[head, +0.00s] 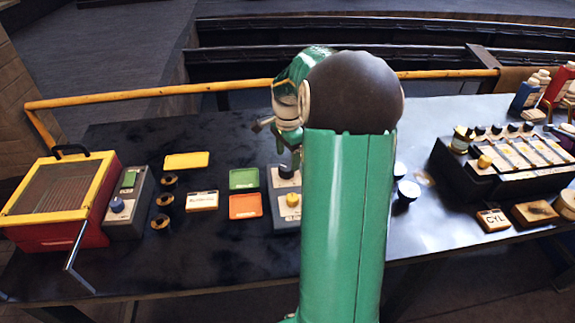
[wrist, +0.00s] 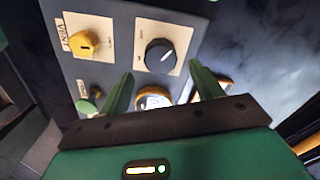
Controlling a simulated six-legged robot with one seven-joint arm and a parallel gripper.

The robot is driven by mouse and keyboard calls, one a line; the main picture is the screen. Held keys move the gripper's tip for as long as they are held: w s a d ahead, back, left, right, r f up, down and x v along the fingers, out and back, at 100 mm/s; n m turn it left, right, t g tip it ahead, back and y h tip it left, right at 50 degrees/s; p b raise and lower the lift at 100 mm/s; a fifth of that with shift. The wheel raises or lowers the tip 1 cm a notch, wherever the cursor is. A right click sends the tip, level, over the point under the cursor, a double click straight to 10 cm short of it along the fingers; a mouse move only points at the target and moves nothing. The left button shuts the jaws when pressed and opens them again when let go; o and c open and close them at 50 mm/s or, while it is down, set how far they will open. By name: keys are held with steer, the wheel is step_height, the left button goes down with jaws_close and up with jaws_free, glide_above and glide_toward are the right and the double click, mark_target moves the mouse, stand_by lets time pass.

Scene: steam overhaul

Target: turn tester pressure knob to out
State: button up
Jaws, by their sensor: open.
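The grey tester (head: 282,222) stands mid-table, partly hidden behind my green arm. In the wrist view its panel (wrist: 112,18) carries a black round knob (wrist: 156,56) on a cream plate, its white pointer line toward the upper right. A yellow knob (wrist: 85,43) sits left of it, and a small green knob (wrist: 87,106) below that. I cannot read for certain which label says pressure. My gripper (wrist: 163,80) is open and empty, with its fingers below the black knob in the picture and apart from it. A round gauge (wrist: 154,98) shows between them. In the head view my gripper (head: 290,155) is above the tester.
A grey box with a blue knob (head: 117,205) and a red and yellow box with a crank (head: 60,235) stand at left. Yellow (head: 187,161), green (head: 244,179) and orange (head: 246,207) trays lie near the tester. A black rack (head: 470,180) stands at right.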

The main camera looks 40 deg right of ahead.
mark_target(287, 167)
step_height(287, 167, down, 4)
steer(key=shift+w+f, duration=0.1)
steer(key=shift+f, duration=0.15)
steer(key=c, duration=1)
steer(key=shift+n, duration=0.3)
